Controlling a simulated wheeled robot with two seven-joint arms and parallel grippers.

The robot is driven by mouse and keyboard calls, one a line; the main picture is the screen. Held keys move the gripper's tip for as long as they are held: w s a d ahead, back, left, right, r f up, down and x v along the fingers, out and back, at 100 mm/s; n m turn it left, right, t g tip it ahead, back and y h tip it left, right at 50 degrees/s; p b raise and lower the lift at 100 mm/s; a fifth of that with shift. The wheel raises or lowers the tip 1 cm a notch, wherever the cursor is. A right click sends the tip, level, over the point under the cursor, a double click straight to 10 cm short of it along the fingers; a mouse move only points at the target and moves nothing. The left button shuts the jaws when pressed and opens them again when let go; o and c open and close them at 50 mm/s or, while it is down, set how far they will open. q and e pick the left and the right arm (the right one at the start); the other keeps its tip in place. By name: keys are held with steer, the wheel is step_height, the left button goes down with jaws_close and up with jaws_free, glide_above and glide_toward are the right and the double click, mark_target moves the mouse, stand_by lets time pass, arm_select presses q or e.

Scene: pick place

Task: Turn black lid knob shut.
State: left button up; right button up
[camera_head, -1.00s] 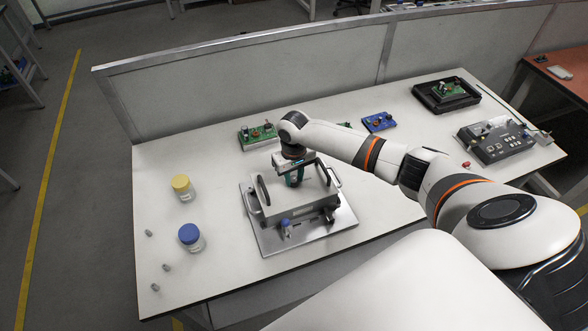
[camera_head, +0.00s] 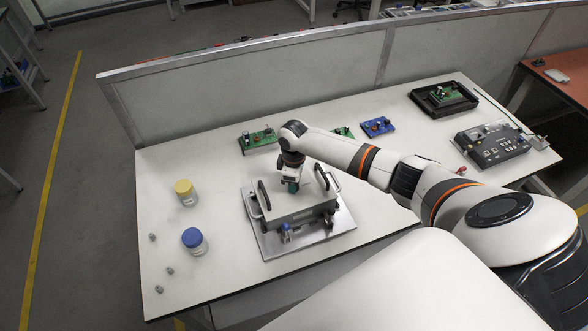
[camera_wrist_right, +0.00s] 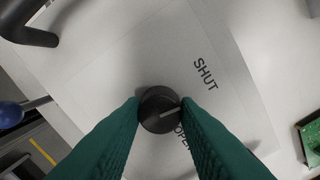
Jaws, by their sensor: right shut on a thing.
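The black lid knob (camera_wrist_right: 159,109) is round with a pale pointer line, on the pale lid of a box (camera_head: 290,218). The line points right in the right wrist view, between the printed words SHUT (camera_wrist_right: 205,74) and OPEN (camera_wrist_right: 182,138); OPEN is partly hidden by a finger. My right gripper (camera_wrist_right: 160,112) has its green fingers closed on both sides of the knob. In the head view my right gripper (camera_head: 293,187) is over the box lid and hides the knob. My left gripper is not in view.
The box has black handles and stands on a metal plate (camera_head: 258,240). A yellow-lidded jar (camera_head: 186,193) and a blue-lidded jar (camera_head: 194,241) stand left. Green (camera_head: 258,139) and blue (camera_head: 377,126) circuit boards lie behind. A control box (camera_head: 492,143) stands right.

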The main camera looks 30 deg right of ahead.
steer(key=shift+n, duration=0.8)
steer(key=o, duration=1)
steer(key=shift+c, duration=0.2)
step_height(320, 180, up, 12)
steer(key=b, duration=0.2)
steer(key=shift+b, duration=0.35)
